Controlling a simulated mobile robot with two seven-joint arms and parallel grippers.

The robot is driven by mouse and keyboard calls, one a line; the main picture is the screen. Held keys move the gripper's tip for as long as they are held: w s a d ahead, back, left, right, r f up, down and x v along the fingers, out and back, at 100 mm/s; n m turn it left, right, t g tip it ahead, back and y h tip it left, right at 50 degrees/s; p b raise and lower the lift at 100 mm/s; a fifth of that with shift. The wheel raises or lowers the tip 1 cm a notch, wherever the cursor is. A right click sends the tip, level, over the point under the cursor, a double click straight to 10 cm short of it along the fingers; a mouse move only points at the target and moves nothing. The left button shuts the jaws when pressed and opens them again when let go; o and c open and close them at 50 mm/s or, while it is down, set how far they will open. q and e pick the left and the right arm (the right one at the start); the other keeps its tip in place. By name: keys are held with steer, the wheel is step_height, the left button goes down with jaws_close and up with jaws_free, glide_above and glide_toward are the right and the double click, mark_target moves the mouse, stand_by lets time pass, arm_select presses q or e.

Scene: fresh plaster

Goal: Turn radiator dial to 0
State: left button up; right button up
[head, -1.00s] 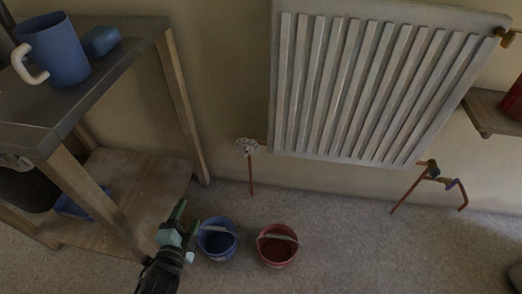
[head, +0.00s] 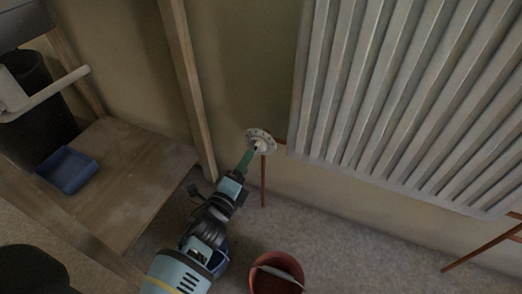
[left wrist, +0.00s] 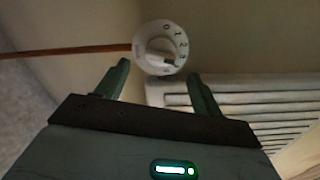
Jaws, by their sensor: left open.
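The white round radiator dial (head: 265,136) sits on the copper pipe at the lower left corner of the white radiator (head: 390,90). In the left wrist view the dial (left wrist: 147,60) shows the numbers 0, 1, 2 and 3 along its upper and right rim. A raised white knob is in its middle; its grip seems to point toward the lower right, near 3. My left gripper (head: 250,158) is open in front of the dial. In the left wrist view its fingers (left wrist: 159,72) stand apart, one on each side below the dial. I cannot tell whether they touch it. My right gripper is not in view.
A red bucket (head: 264,282) stands on the grey floor at the bottom. A blue bucket is mostly hidden behind my left arm. A wooden shelf unit (head: 130,165) with a blue tray (head: 68,172) stands at the left. Copper pipes (head: 484,250) run at the lower right.

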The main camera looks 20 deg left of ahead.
mark_target(254, 150)
arm_select(q)
steer(key=shift+r, duration=0.1)
steer(key=w+b, duration=0.2)
steer(key=w, duration=0.5)
steer(key=shift+d, duration=0.1)
steer(key=shift+w+b, duration=0.3)
steer(key=shift+w, duration=0.1)
steer(key=c, duration=0.7)
steer(key=shift+c, duration=1.1)
